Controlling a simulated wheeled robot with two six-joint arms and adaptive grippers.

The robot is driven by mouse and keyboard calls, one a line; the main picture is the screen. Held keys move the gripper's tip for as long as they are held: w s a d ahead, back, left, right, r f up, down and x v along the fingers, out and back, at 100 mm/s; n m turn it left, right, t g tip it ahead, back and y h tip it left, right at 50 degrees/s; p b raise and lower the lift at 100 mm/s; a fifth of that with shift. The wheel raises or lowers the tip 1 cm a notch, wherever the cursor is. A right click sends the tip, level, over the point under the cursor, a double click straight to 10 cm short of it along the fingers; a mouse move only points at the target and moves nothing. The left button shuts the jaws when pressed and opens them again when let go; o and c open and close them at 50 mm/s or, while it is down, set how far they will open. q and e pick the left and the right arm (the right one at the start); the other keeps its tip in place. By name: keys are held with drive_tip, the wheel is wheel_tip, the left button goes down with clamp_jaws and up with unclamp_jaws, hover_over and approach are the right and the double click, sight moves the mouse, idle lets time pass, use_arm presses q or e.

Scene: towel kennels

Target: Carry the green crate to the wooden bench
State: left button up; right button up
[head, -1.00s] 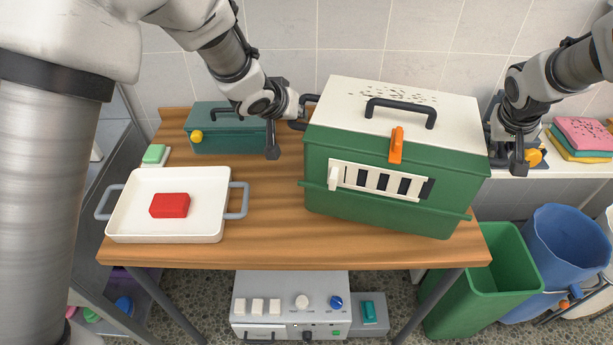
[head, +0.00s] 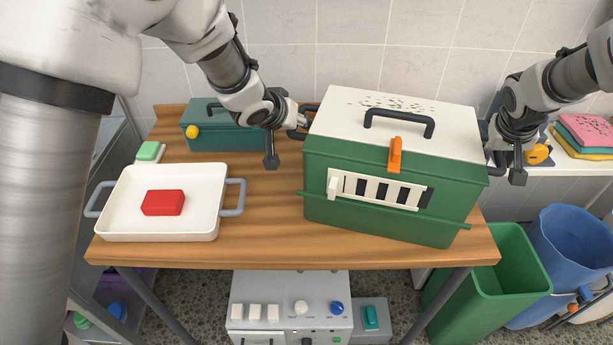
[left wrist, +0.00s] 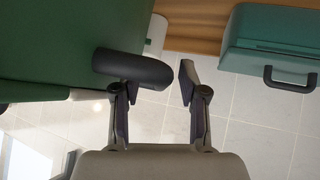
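The green crate (head: 375,215) has a white lid, a dark top handle, an orange latch and a barred white front. It is upright over the right part of the wooden bench (head: 265,235); I cannot tell whether its base touches the top. My left gripper (head: 301,122) is at the crate's left side handle; in the left wrist view the fingers (left wrist: 157,80) stand either side of the dark grip (left wrist: 135,68), one fingertip hidden behind it. My right gripper (head: 507,165) is at the right side handle, its fingers partly hidden.
A white tray (head: 120,220) with a red block (head: 163,203) stands on the bench's left. A teal box (head: 225,138) is behind it. A green bin (head: 500,290) and blue bin (head: 560,250) stand at the right. Pink and yellow towels (head: 585,135) lie on a white counter.

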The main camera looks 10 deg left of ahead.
drive_tip(key=shift+s+r, duration=0.1)
use_arm(q)
drive_tip(key=v, duration=1.2)
use_arm(e)
drive_tip(key=v, duration=1.2)
